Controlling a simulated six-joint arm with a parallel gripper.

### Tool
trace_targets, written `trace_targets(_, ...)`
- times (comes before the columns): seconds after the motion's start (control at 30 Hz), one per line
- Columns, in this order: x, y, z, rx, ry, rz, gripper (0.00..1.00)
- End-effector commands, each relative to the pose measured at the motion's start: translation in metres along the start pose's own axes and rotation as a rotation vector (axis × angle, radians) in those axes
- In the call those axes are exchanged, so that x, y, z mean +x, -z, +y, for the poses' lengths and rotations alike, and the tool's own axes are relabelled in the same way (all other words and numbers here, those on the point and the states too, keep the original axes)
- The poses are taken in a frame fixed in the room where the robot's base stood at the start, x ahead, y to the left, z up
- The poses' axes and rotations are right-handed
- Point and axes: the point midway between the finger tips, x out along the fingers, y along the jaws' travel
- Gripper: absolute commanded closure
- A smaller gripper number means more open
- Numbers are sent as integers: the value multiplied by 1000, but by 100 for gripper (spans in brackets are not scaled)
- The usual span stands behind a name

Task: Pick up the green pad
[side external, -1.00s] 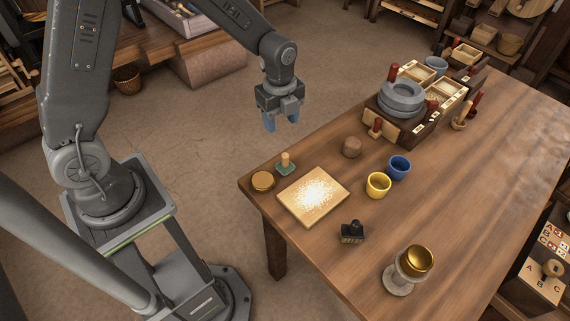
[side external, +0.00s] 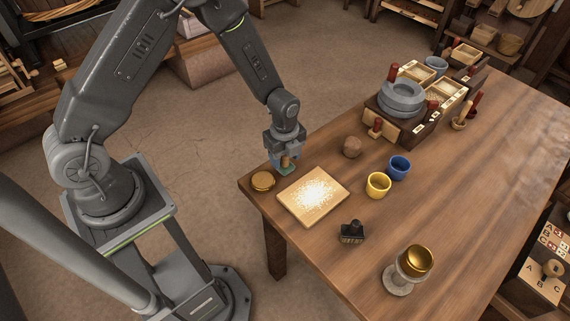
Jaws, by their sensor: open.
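The green pad (side external: 288,170) is a small flat green piece with an upright wooden knob handle (side external: 286,161). It sits on the table's left end, between a round brass-coloured lid and a pale board. My gripper (side external: 284,160) points down right over it, with its blue fingertips low around the wooden handle. The jaws are open. The fingers and gripper body hide part of the pad and handle, and I cannot tell whether the fingers touch them.
The round brass-coloured lid (side external: 263,181) lies close at left. The board with pale grains (side external: 303,211) is close at right. A brown lump (side external: 352,147), yellow cup (side external: 378,186), blue cup (side external: 399,167) and black stamp (side external: 352,232) stand farther right.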

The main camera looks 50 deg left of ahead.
Motion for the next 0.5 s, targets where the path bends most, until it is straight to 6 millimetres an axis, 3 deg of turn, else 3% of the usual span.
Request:
trace_targets(0.23,2,0,0,0,2,-1,47)
trace_targets(0.5,2,0,0,0,2,0,72)
